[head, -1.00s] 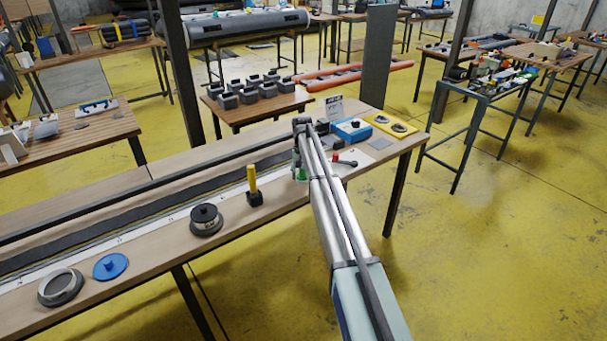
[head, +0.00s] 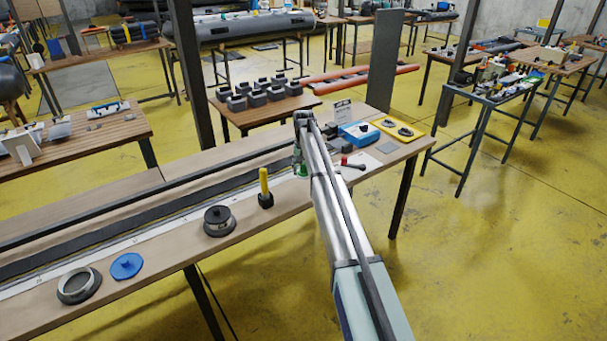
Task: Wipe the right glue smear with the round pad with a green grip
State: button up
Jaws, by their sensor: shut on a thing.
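My gripper (head: 300,163) is over the workbench (head: 180,236), partly hidden by my own arm. It is shut on the round pad with a green grip (head: 301,170), of which only a little green shows below the fingers. The pad is low over the bench by the pale strip; I cannot tell if it touches. A long dark band (head: 130,210) with a white ruled strip (head: 150,233) runs along the bench. I cannot make out either glue smear at this size.
Left of my gripper stand a yellow-handled tool (head: 265,187), a dark round weight (head: 219,221), a blue disc (head: 126,266) and a grey ring (head: 79,287).

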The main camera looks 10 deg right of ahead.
jog(key=shift+r+p, duration=0.45)
jog(key=shift+r, duration=0.9)
